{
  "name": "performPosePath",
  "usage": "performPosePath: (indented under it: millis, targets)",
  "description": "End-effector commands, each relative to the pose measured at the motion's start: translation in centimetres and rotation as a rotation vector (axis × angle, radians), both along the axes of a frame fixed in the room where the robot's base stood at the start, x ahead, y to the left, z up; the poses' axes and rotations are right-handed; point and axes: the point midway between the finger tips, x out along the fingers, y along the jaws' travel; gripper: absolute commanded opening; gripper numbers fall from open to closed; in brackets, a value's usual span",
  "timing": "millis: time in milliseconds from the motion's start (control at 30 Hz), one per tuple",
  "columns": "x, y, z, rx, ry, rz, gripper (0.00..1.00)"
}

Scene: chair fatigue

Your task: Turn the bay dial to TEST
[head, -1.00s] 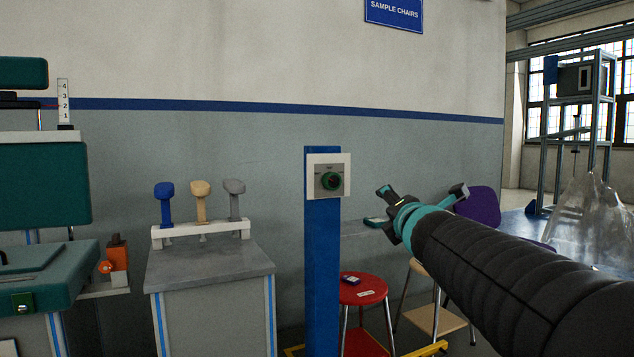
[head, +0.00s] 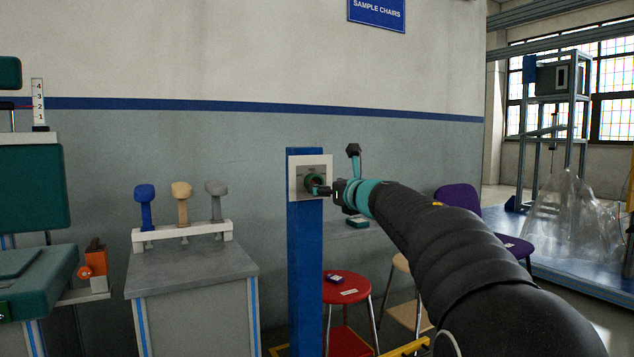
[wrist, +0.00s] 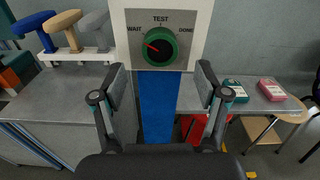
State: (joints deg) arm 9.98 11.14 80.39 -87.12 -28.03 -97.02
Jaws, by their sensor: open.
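The bay dial (wrist: 160,47) is a round green knob on a pale plate (wrist: 188,20) marked WAIT, TEST and DONE. Its red pointer is turned to the upper left, toward WAIT. The plate is fixed on a blue post (head: 305,260); the dial (head: 314,182) also shows in the head view, partly covered by a finger. My gripper (wrist: 161,88) is open and empty in the wrist view, its fingers spread below and either side of the dial. In the head view my gripper (head: 338,172) is close to the plate from the right; I cannot tell whether it touches.
A rack with blue, tan and grey handles (head: 181,204) stands on a grey cabinet (head: 190,270) at left. A red stool (head: 345,288) and a purple chair (head: 458,198) stand behind the post to the right. Two small boxes show at right in the wrist view.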

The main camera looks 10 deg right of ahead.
Motion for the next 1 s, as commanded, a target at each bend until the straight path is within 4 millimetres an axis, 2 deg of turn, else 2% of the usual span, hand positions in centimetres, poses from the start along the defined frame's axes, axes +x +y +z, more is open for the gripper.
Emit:
performPosePath:
  millis: [100,300,500,767,867,1000]
  targets:
    - [2.0,0.7,0.1,0.0,0.001,0.002,0.74]
    - [4.3,1.4,0.1,-0.001,0.0,0.001,0.74]
    - [5.3,1.7,0.0,0.001,0.0,0.0,0.74]
    - [5.3,1.7,0.0,0.001,0.0,0.0,0.74]
    - [5.3,1.7,0.0,0.001,0.0,0.0,0.54]
    - [5.3,1.7,0.0,0.001,0.0,0.0,0.19]
